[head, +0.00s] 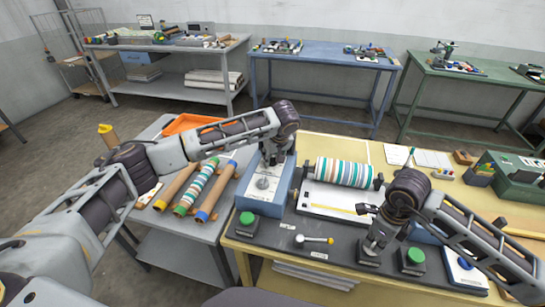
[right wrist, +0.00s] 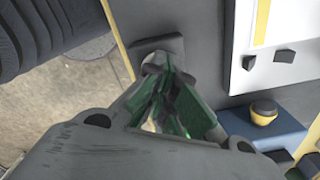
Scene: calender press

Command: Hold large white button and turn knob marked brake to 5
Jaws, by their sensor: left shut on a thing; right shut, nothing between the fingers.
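My left gripper (head: 273,157) reaches down at the far end of a blue box with a light grey dial face (head: 264,184). It is shut on a small part there, probably a knob; the fingers hide it, and the markings are too small to read. My right gripper (head: 373,243) points down over a dark square base (head: 369,259) near the table's front. It is shut and empty. In the right wrist view its green-padded fingers (right wrist: 163,78) meet against or just above a whitish round top, probably the large white button (right wrist: 152,62), mostly hidden; contact is unclear.
Green buttons flank the area, one left (head: 248,219) and one right (head: 415,257). A yellow-tipped lever (head: 329,240) lies between them. A striped roller (head: 343,172) stands behind. Fabric rolls (head: 195,187) lie on the left grey table.

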